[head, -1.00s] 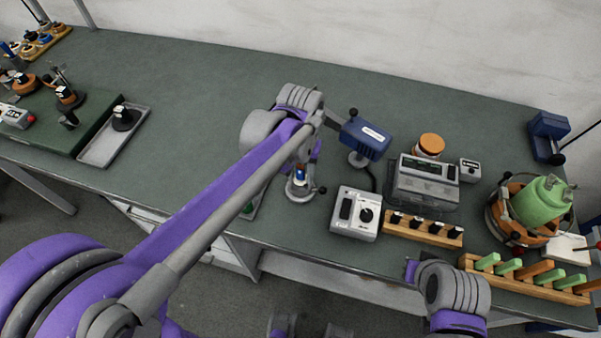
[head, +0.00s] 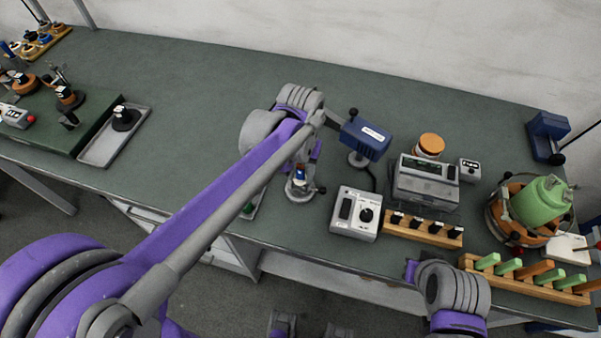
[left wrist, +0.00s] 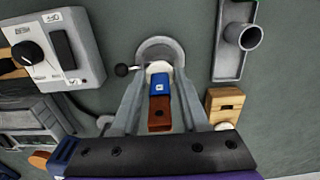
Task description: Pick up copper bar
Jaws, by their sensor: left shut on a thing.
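The copper bar (left wrist: 160,118) is a reddish-brown block with a small hole. Its far end is blue with a small white label, against a pale round part of a grey round-based stand (left wrist: 158,46). My left gripper (left wrist: 160,84) is shut on the bar, one grey finger along each side. In the head view the left gripper (head: 302,170) is over the stand (head: 299,191), partly hidden by my arm, and a bit of blue shows there. I cannot tell whether the bar is clear of the stand. My right arm shows at the lower right, but its fingers do not.
A white meter box (head: 356,213), a blue device on a stand (head: 365,140) and a wooden rack (head: 422,229) stand close to the right. A grey tray (left wrist: 233,62) and a small wooden block (left wrist: 224,104) lie beside the stand. The table's back middle is clear.

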